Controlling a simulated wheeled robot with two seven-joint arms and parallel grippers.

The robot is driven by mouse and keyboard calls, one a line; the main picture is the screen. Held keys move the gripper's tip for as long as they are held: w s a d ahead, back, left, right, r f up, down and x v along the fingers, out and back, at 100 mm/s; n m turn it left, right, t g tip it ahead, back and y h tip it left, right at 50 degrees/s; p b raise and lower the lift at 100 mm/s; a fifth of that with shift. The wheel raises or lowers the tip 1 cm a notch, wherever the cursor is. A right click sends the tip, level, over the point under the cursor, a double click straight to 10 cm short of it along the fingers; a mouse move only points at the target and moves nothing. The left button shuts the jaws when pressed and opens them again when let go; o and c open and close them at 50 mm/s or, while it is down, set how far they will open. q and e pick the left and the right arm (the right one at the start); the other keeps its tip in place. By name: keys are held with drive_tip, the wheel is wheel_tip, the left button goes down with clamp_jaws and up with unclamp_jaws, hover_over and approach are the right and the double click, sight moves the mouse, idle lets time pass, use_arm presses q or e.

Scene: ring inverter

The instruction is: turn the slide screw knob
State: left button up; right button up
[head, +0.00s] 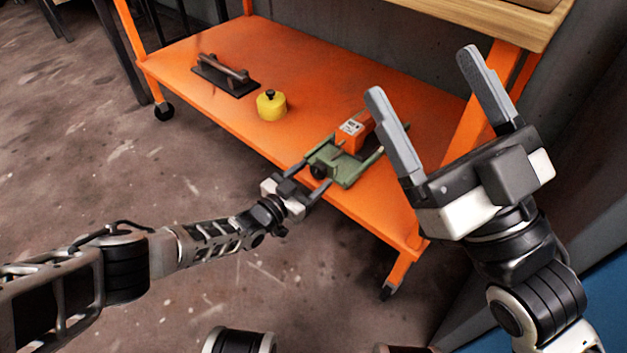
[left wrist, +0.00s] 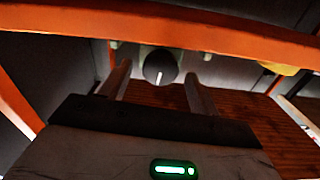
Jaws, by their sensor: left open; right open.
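The dark round slide screw knob (head: 318,171) is on the near end of a green slide fixture (head: 349,172) at the front edge of the orange shelf. My left gripper (head: 313,176) is open in front of it, with one finger on either side. In the left wrist view the knob (left wrist: 160,67) shows a white mark and appears between the fingertips of my left gripper (left wrist: 158,72), with gaps at both sides. How deep it sits between them is unclear. My right gripper (head: 421,72) is open and empty, raised at the right, close to the camera.
An orange block with a label (head: 355,131) sits on the fixture. A yellow round container (head: 271,105) and a black plate with a handle (head: 225,75) stand further left on the orange shelf (head: 195,110). A wooden top (head: 480,22) overhangs at the back right.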

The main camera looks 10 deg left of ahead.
use_arm(q)
drive_tip(key=shift+w+d, duration=0.35)
drive_tip(key=shift+w, duration=0.15)
use_arm(e)
drive_tip(key=shift+s+a+r+n+g+y, duration=0.15)
drive_tip(key=shift+s+r+n+y, duration=0.1)
drive_tip(key=shift+n+y, duration=0.25)
drive_tip(key=shift+s+d+r+n+g+y, duration=0.15)
drive_tip(key=shift+r+n+y, duration=0.1)
drive_tip(key=shift+n+y, duration=0.25)
drive_tip(key=shift+a, duration=0.1)
use_arm(q)
drive_tip(key=c, duration=1)
drive_tip(key=shift+s+m, duration=0.1)
drive_tip(key=shift+m, duration=2.7)
drive_tip(key=o, duration=1)
